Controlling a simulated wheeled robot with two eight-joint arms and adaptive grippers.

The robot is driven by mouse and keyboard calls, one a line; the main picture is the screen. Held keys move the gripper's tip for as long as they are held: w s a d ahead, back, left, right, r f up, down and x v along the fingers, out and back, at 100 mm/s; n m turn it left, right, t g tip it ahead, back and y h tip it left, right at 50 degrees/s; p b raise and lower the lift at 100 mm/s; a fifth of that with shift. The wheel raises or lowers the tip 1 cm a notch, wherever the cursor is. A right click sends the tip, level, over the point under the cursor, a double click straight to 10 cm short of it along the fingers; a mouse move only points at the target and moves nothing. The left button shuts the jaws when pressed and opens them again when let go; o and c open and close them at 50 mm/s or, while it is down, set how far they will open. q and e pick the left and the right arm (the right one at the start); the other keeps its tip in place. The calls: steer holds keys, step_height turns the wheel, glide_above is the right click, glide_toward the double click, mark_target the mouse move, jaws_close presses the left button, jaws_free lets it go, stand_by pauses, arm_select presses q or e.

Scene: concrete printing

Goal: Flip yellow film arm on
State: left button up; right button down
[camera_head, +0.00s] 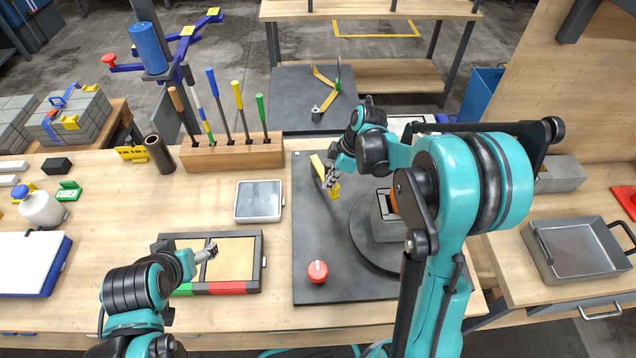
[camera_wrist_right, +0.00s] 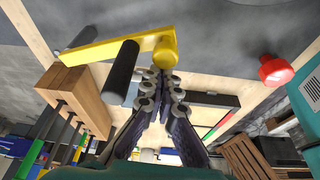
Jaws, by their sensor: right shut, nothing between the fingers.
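The yellow film arm (camera_head: 317,167) stands on the dark plate (camera_head: 320,270), left of the grey round turntable. In the right wrist view the yellow arm (camera_wrist_right: 105,48) reaches left from a rounded yellow end, with a dark cylinder (camera_wrist_right: 121,72) beside it. My right gripper (camera_head: 331,180) is at the arm, partly covering it. In the right wrist view its fingers (camera_wrist_right: 160,76) are together and empty, close to the rounded end; I cannot tell whether they touch it. My left gripper (camera_head: 211,252) is over the tan framed tray, its finger gap too small to judge.
A red knob (camera_head: 317,271) sits on the plate's front part. A wooden block (camera_head: 232,154) with several upright tools stands behind left. A framed tray (camera_head: 262,262) and a pale square dish (camera_head: 259,201) lie left of the plate. A metal pan (camera_head: 575,250) is at right.

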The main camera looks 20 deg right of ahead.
steer(key=d, duration=0.2)
steer(key=w+d, duration=0.1)
steer(key=d, duration=0.2)
steer(key=shift+w, duration=0.1)
steer(key=shift+d, duration=0.15)
stand_by(0.4)
